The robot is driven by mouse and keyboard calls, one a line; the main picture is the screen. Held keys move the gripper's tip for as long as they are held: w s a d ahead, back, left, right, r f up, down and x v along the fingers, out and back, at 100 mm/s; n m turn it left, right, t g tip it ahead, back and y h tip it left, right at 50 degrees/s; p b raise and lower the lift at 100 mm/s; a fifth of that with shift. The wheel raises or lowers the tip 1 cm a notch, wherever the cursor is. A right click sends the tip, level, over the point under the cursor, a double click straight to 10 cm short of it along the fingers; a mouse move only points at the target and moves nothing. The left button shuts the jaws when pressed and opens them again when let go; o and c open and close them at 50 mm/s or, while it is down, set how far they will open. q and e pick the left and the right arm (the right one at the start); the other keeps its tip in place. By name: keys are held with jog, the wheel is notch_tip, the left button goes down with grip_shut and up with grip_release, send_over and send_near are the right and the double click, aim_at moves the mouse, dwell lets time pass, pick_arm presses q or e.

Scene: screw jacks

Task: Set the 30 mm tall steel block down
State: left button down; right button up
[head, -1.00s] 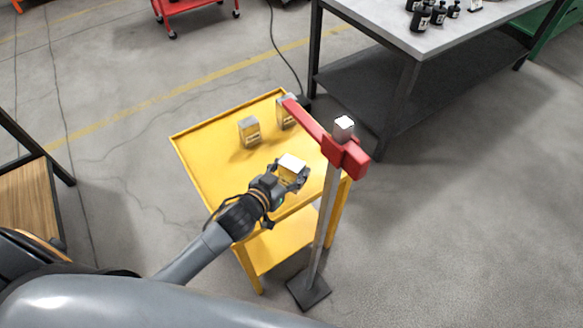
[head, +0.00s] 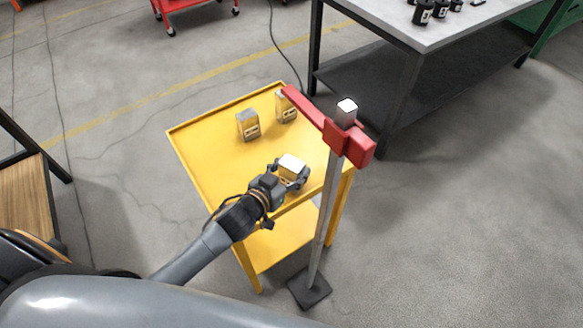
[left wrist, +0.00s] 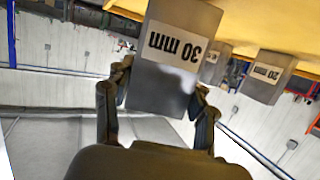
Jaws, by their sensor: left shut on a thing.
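My left gripper (head: 293,180) is shut on the 30 mm steel block (head: 291,164), over the near part of the yellow cart's top (head: 205,160). In the left wrist view the block (left wrist: 172,55) sits between the two fingers (left wrist: 158,108), its "30 mm" label upside down. I cannot tell whether its underside touches the cart top. A block marked 20 mm (left wrist: 262,76) stands behind it, with another block (left wrist: 214,66) partly hidden by the held one. In the head view these two blocks stand farther back on the cart. My right gripper is not in view.
A grey post with a red arm (head: 349,143) stands at the cart's right side, close to my left gripper. A grey-topped workbench (head: 450,25) with black bottles (head: 423,12) is at the back right.

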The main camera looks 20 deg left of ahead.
pick_arm(q)
jog(key=shift+f, duration=0.35)
jog(key=c, duration=0.5)
grip_release()
jog(key=shift+o, duration=0.7)
jog(key=shift+s+f+b, duration=0.1)
jog(key=shift+f+b, duration=0.2)
jog(key=v, duration=1.2)
jog(key=shift+r, duration=0.2)
